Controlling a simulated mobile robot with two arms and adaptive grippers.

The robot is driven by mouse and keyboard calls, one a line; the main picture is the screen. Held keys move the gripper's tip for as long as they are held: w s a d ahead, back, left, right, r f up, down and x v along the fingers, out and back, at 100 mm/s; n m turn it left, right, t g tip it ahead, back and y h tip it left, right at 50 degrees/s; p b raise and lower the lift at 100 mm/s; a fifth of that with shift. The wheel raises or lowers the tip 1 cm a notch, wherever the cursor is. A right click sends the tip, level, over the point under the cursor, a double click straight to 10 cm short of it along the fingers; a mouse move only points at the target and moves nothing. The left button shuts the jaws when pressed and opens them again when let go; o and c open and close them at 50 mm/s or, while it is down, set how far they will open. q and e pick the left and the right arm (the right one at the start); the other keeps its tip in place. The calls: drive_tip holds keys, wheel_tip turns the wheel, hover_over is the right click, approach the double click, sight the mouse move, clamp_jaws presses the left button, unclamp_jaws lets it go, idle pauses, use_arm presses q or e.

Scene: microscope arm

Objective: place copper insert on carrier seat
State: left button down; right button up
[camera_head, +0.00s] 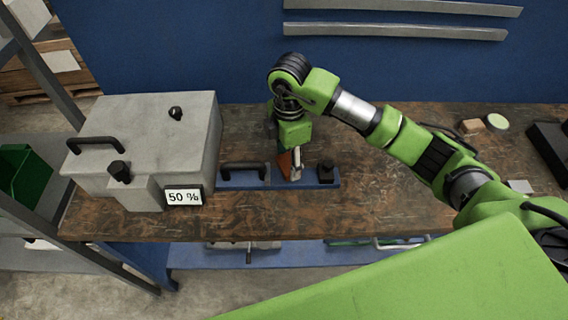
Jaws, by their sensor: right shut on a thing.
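My right gripper (295,165) points down over the blue carrier (236,181) on the wooden bench. It is shut on the copper insert (284,164), an orange-brown piece partly hidden by the fingers. The insert is at or just above the carrier, right of its black handle (244,167) and left of a black knob (326,172). I cannot tell whether the insert touches the seat, which is hidden. My left gripper is not in view.
A large grey box (150,130) with black handles and a "50 %" label (184,196) stands left of the carrier. A small tan block (472,126), a pale round piece (497,122) and a black tray (545,150) lie at the right. The bench (340,222) front is clear.

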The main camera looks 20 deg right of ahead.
sight(284, 161)
drive_tip(key=shift+w+a+f, duration=0.2)
drive_tip(key=shift+w+f, duration=0.15)
drive_tip(key=shift+f, duration=0.05)
drive_tip(key=f+p, duration=0.2)
drive_tip(key=shift+w+a+f, duration=0.1)
drive_tip(key=shift+a+f, duration=0.1)
drive_tip(key=shift+f, duration=0.6)
drive_tip(key=shift+f, duration=0.15)
drive_tip(key=o, duration=1.8)
